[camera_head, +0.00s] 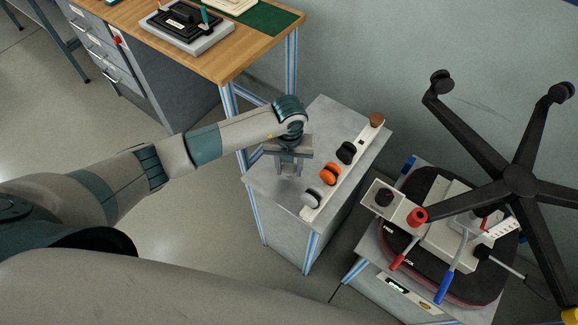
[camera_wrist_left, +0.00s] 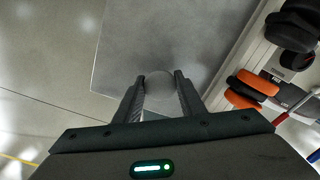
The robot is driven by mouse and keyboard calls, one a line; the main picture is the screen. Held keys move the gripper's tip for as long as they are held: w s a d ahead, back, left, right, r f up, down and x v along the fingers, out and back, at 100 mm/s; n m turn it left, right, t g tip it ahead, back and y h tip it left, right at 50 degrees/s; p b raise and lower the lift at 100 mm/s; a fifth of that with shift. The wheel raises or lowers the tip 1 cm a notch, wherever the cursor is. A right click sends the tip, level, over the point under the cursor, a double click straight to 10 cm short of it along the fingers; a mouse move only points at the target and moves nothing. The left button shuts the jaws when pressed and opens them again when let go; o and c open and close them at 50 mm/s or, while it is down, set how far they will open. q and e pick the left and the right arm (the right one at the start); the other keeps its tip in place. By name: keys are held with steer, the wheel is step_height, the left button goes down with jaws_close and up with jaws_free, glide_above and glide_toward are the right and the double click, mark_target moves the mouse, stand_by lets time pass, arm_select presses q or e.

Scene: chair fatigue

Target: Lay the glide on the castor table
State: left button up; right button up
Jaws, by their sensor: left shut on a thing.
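My left gripper (camera_head: 288,168) is over the grey top of the castor table (camera_head: 322,120). In the left wrist view the gripper (camera_wrist_left: 160,84) is shut on a round, pale grey glide (camera_wrist_left: 160,92), which sits between the two fingertips. The table top also shows in the wrist view (camera_wrist_left: 130,40), behind the glide. The glide is hardly visible in the head view, and I cannot tell whether it touches the table. My right gripper is not in view.
A pale rack along the table's right side holds a brown piece (camera_head: 377,119), a black castor (camera_head: 346,153), an orange castor (camera_head: 330,174) and a grey castor (camera_head: 311,198). A wooden bench (camera_head: 220,60) stands behind left. A black chair base (camera_head: 520,181) stands right.

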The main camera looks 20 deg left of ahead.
mark_target(289, 167)
arm_select(q)
steer(key=o, duration=1)
steer(key=shift+f, duration=0.1)
steer(key=shift+c, duration=0.2)
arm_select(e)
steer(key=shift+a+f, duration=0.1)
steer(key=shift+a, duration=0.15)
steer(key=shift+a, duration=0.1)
arm_select(q)
steer(key=shift+r, duration=0.35)
step_height(289, 167, up, 12)
steer(key=b, duration=0.4)
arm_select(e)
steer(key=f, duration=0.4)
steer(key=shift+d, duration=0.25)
